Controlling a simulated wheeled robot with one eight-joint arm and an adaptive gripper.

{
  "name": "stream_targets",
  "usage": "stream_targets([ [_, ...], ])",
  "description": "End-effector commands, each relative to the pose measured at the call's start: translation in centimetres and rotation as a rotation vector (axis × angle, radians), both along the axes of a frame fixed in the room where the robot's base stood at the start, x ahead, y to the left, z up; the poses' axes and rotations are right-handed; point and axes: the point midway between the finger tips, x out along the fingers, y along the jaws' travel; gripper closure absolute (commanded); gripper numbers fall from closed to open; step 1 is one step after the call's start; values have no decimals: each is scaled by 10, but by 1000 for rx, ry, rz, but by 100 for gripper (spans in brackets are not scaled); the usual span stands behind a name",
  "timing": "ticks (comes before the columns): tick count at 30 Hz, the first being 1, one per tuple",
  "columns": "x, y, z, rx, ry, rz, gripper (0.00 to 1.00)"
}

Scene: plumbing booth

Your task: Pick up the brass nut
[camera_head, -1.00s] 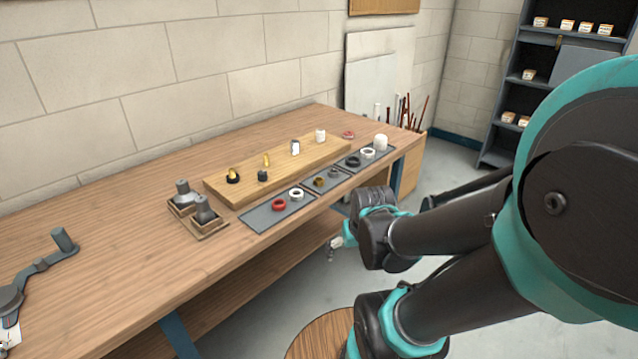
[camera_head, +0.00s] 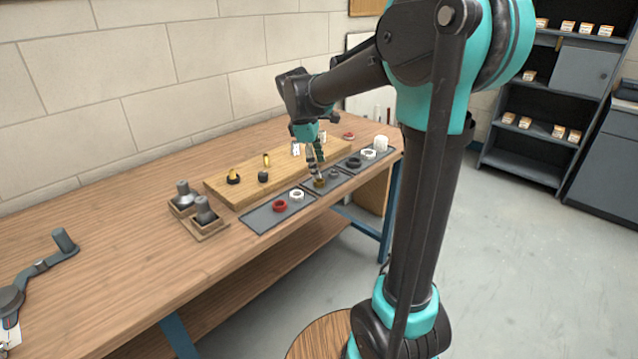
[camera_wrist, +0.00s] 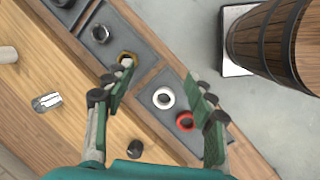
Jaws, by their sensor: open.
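The brass nut (camera_head: 319,183) lies on a small grey mat near the front edge of the bench. In the wrist view the brass nut (camera_wrist: 127,57) is a ring at the upper left, partly covered by the left fingertip. My gripper (camera_head: 318,168) points down over the mat close to the nut. The nut shows at the left finger's tip, not centred between the fingers. I cannot tell whether the finger touches it.
A white ring (camera_wrist: 163,98) and a red ring (camera_wrist: 184,121) lie on the neighbouring mat. A dark grey nut (camera_wrist: 99,33) lies on the other side of the brass nut. A raised wooden board (camera_head: 222,189) with small fittings stands behind.

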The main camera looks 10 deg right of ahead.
Motion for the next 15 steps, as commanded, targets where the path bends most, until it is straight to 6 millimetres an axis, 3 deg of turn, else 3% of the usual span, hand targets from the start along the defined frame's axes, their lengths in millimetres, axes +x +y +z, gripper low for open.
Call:
stream_targets([
  [1, 19, 13, 13, -37, 38, 92, 45],
  [3, 36, 26, 29, -83, 90, 204, 45],
  [7, 58, 44, 48, -142, 165, 356, 45],
  [11, 67, 52, 57, -170, 203, 427, 45],
  [15, 69, 48, 47, -176, 211, 441, 45],
])
